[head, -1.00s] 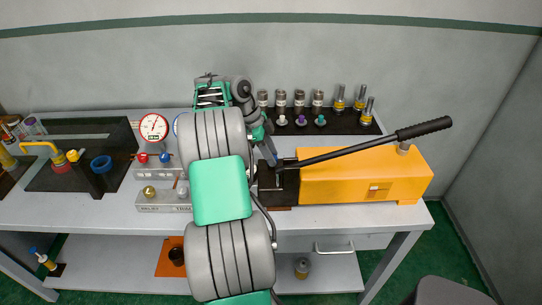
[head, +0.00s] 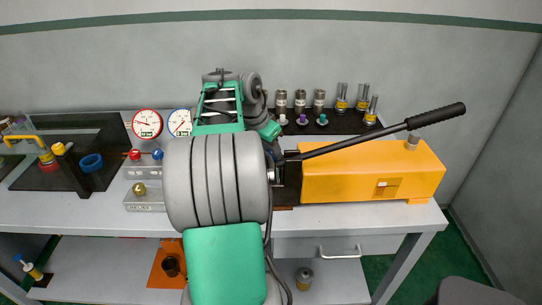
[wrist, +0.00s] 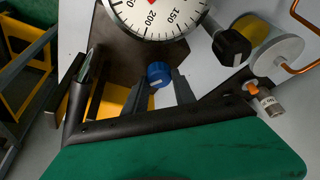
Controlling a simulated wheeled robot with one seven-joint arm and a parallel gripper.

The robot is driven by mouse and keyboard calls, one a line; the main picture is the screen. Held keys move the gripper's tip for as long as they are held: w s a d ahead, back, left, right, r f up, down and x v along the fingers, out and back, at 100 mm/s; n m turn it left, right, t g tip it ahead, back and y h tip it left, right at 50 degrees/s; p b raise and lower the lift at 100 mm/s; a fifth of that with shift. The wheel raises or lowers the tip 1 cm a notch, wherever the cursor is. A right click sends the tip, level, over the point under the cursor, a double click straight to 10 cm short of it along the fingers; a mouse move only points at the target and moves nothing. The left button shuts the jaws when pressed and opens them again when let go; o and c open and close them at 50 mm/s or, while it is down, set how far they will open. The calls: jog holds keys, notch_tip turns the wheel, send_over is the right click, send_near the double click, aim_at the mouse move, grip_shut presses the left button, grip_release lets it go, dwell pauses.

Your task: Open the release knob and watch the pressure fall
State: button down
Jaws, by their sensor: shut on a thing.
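In the wrist view a blue knob (wrist: 159,72) sits between the two dark fingers of my gripper (wrist: 160,82), which is shut on it. A white dial gauge (wrist: 157,22) is just beyond the knob, cut off by the top edge, with 150 and 200 readable. Its needle cannot be made out. In the head view the yellow hand pump (head: 350,172) stands at the right of the bench, its black lever (head: 390,130) slanting up to the right. My arm covers the pump's left end, so the gripper and knob are hidden there.
Two dial gauges, red-rimmed (head: 147,124) and blue-rimmed (head: 179,122), stand left of my arm, above a block with a red knob (head: 134,154) and another blue knob (head: 157,154). Several fittings (head: 300,100) stand on a black rack behind the pump.

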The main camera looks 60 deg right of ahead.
jog(key=n+t+b, duration=0.2)
jog(key=n+b, duration=0.1)
jog(key=n, duration=0.2)
jog(key=shift+s, duration=0.1)
dwell(0.4)
jog(key=c, duration=1)
grip_release()
jog(key=v, duration=0.8)
jog(key=shift+f, duration=0.1)
